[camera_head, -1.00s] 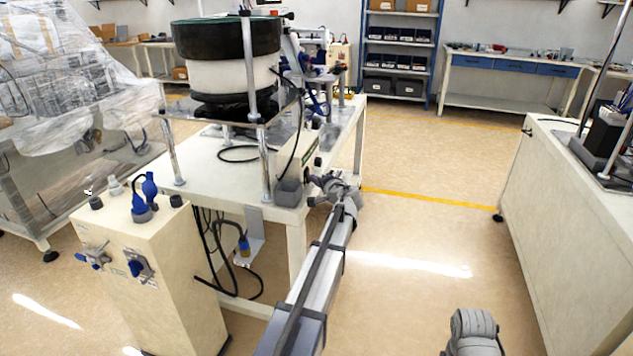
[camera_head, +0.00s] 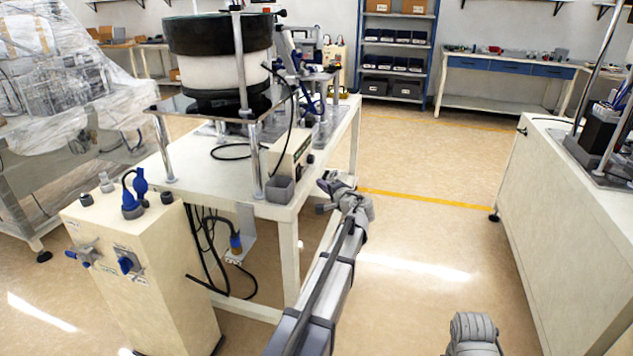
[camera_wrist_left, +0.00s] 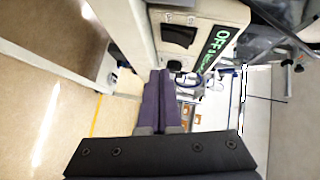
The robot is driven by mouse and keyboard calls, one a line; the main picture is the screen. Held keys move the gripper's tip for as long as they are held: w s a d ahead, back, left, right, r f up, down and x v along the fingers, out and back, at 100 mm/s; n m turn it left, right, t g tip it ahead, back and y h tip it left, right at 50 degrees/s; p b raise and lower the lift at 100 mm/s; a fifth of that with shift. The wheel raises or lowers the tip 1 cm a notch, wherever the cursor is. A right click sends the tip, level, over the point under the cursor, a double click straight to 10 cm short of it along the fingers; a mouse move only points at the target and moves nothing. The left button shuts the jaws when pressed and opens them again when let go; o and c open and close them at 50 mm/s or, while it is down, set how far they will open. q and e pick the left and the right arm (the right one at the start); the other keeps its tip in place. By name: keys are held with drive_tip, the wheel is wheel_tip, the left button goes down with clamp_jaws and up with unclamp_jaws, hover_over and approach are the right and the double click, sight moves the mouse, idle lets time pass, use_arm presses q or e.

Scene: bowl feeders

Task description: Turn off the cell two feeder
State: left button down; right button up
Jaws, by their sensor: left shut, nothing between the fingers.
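The bowl feeder (camera_head: 218,60), with a black rim and white body, stands on a raised plate over a white table. Its controller box (camera_head: 290,163) sits on the table's right edge. In the left wrist view the controller (camera_wrist_left: 195,20) shows a black switch (camera_wrist_left: 179,36), a round dark knob (camera_wrist_left: 174,65) and a lit green display (camera_wrist_left: 215,48) reading OFF. My left gripper (camera_head: 323,184) is just right of the controller, apart from it in the head view. Its purple-grey fingers (camera_wrist_left: 161,76) are shut and empty.
A cream cabinet (camera_head: 140,270) with blue switches and plugs stands front left. A white bench (camera_head: 570,220) stands at the right. Open floor (camera_head: 430,230) lies between table and bench.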

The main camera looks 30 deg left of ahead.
use_arm(q)
drive_tip(key=f+v, duration=0.1)
drive_tip(key=v, duration=0.5)
drive_tip(key=shift+d, duration=0.55)
drive_tip(key=shift+s+f, duration=0.1)
drive_tip(key=shift+s, duration=0.05)
drive_tip(key=s+d+r+g+h+p, duration=0.2)
drive_tip(key=s+d+g+h+p, duration=0.2)
drive_tip(key=s+d+p, duration=0.7)
drive_tip(key=s+d+r+g+h+p, duration=0.3)
drive_tip(key=s+d+h+p, duration=0.5)
drive_tip(key=s+d, duration=1.2)
drive_tip(key=d+g+p, duration=0.1)
drive_tip(key=d+p, duration=0.1)
drive_tip(key=p, duration=0.2)
drive_tip(key=shift+s+d+r+n+g, duration=0.15)
drive_tip(key=shift+s+d+n+g, duration=0.15)
drive_tip(key=shift+s+g, duration=0.1)
